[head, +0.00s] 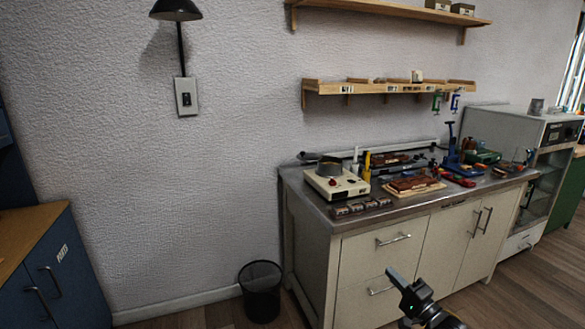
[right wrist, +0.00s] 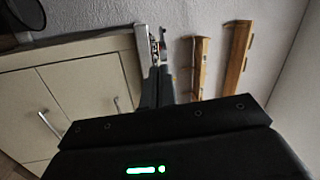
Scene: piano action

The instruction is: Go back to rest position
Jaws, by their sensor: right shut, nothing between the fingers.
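My right gripper (head: 397,277) shows at the lower middle of the head view, in front of the cream cabinet's drawers. Its jaws are shut with nothing between them. In the right wrist view, the dark fingers of my right gripper (right wrist: 157,86) point up the picture toward the worktop edge and the wall, and no object is held. My left gripper is not in view.
A cream cabinet (head: 365,258) with a metal worktop carries a white device (head: 336,186), a wooden board (head: 414,190) and several tools. A black bin (head: 261,290) stands left of it. A blue cabinet (head: 75,275) is at far left. Wooden shelves (head: 380,88) hang above. Floor between cabinets is partly clear.

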